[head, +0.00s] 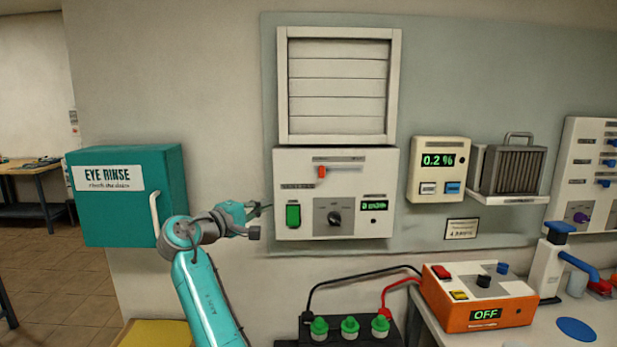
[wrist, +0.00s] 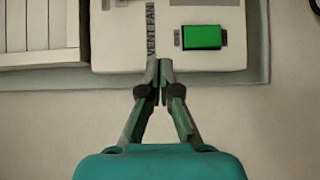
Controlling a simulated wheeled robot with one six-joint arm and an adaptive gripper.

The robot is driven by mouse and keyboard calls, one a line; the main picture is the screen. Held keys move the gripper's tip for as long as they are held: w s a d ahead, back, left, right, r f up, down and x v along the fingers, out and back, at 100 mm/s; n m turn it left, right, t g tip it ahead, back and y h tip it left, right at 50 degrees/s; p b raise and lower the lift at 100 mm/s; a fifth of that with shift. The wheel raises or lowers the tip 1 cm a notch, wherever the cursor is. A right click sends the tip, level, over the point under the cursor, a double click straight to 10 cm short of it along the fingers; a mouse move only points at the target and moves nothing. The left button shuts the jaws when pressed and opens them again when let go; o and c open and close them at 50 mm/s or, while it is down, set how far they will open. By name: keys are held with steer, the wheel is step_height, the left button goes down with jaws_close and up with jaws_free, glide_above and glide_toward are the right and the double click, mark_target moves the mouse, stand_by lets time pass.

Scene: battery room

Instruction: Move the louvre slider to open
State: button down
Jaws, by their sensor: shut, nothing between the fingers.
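The louvre slider is a red-orange knob (head: 321,172) at the left end of a short horizontal slot in the upper part of the white control panel (head: 285,165). The closed-looking louvre (head: 338,85), with flat pale slats, is directly above the panel. My gripper (head: 262,209) is left of the panel's lower left edge in the head view, below and left of the slider. In the wrist view my gripper (wrist: 159,66) has its fingertips together and empty, near the panel edge and the VENT FAN label. The slider is not visible in the wrist view.
The panel also carries a green rocker switch (head: 293,215), a black rotary knob (head: 334,218) and a small display (head: 374,206). A teal eye rinse cabinet (head: 125,215) stands out left of my arm. Below are green-capped battery terminals (head: 349,326) and an orange charger (head: 477,300).

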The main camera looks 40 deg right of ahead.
step_height(320, 180, up, 6)
steer(key=s+m+g, duration=0.1)
steer(key=shift+r+g, duration=0.2)
steer(key=shift+g, duration=0.2)
steer(key=shift+d, duration=0.15)
glide_toward(321, 171)
steer(key=w+d, duration=0.2)
steer(key=w, duration=0.1)
steer(key=w+d+f, duration=0.1)
steer(key=w, duration=0.1)
steer(key=shift+w+d, duration=0.15)
steer(key=shift+d, duration=0.1)
steer(key=shift+s+d, duration=0.75)
steer(key=shift+d, duration=0.15)
steer(key=shift+s+d, duration=0.4)
steer(key=shift+d, duration=0.2)
steer(key=s+d, duration=0.2)
steer(key=d, duration=0.1)
steer(key=s+d, duration=0.4)
steer(key=d, duration=0.1)
steer(key=shift+d, duration=0.35)
